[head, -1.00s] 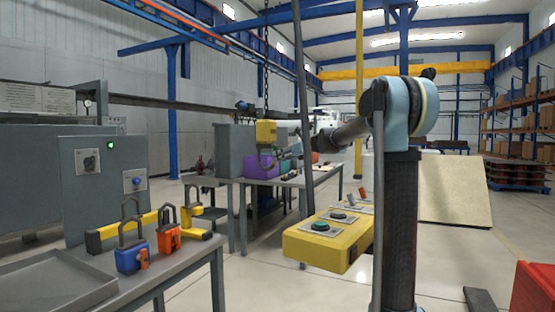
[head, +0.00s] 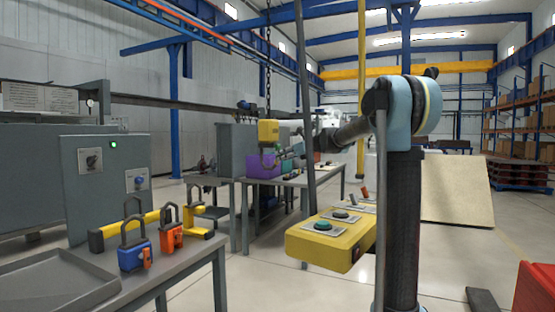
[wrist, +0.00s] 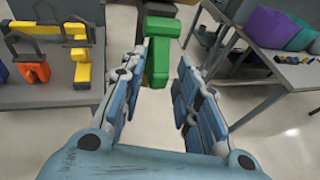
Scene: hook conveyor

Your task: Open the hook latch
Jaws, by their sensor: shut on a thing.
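The yellow hoist block (head: 268,131) hangs on a chain in the head view, with its hook (head: 267,158) below it in front of a purple bin. My gripper (head: 288,154) is small in the head view and lies just right of the hook. In the wrist view, my gripper (wrist: 163,62) has its two blue fingers on either side of a green latch piece (wrist: 158,50), shut on it at the fingertips. The latch's upper end meets a dark part at the top edge. The head view is too small to show how far the latch is open.
A work table with padlocks (head: 133,247) and a tray (head: 55,290) stands at the left. A bench with the purple bin (head: 258,168) stands behind the hook. A yellow button box (head: 330,240) is beside my arm. Open floor lies between the tables.

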